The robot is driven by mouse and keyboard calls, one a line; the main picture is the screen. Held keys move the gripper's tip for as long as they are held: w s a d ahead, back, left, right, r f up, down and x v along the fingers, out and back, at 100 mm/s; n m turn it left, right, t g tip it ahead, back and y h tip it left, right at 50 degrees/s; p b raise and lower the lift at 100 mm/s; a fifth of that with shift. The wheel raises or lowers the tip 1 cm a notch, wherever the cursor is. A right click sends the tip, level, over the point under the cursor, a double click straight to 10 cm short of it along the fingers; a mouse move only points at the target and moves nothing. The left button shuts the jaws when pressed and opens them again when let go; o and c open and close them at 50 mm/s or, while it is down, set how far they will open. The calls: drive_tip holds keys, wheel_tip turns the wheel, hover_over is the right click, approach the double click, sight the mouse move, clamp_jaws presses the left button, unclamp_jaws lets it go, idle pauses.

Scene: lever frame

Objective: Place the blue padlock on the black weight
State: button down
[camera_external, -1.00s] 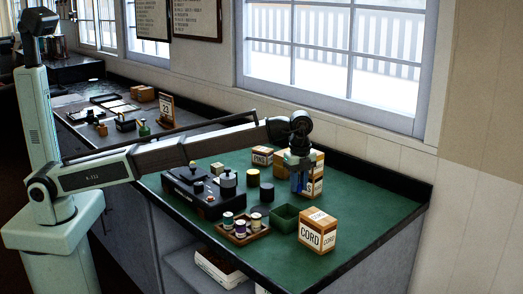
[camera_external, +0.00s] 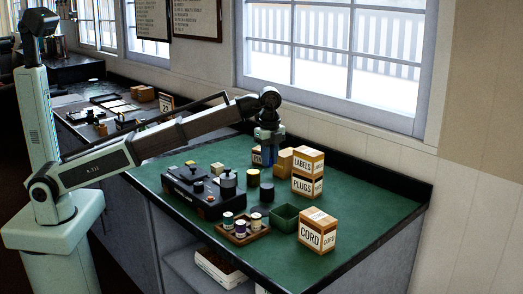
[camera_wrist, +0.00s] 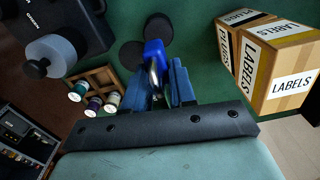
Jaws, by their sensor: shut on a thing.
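My gripper (camera_external: 267,136) is shut on the blue padlock (camera_wrist: 153,52). In the wrist view my gripper (camera_wrist: 160,80) has its blue fingers either side of the padlock's silver shackle, and the body points away from me. The padlock is held up above the green counter. Two dark round tops show beyond it in the wrist view, one (camera_wrist: 158,26) behind it and one (camera_wrist: 131,54) to its left. Short dark cylinders (camera_external: 266,192) (camera_external: 252,178) stand apart on the counter in the external view. I cannot tell which is the black weight.
A stack of LABELS and PLUGS boxes (camera_external: 307,174) stands right of my gripper, with a CORD box (camera_external: 317,231) nearer. A green open bin (camera_external: 285,217), a wooden spool tray (camera_external: 243,233) and a black lever frame (camera_external: 203,190) are also on the counter.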

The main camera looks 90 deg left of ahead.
sight(269, 187)
drive_tip(key=shift+f, duration=3.65)
drive_tip(key=shift+f, duration=0.1)
drive_tip(key=c, duration=0.9)
unclamp_jaws()
wheel_tip(269, 187, up, 12)
drive_tip(key=shift+r, duration=0.15)
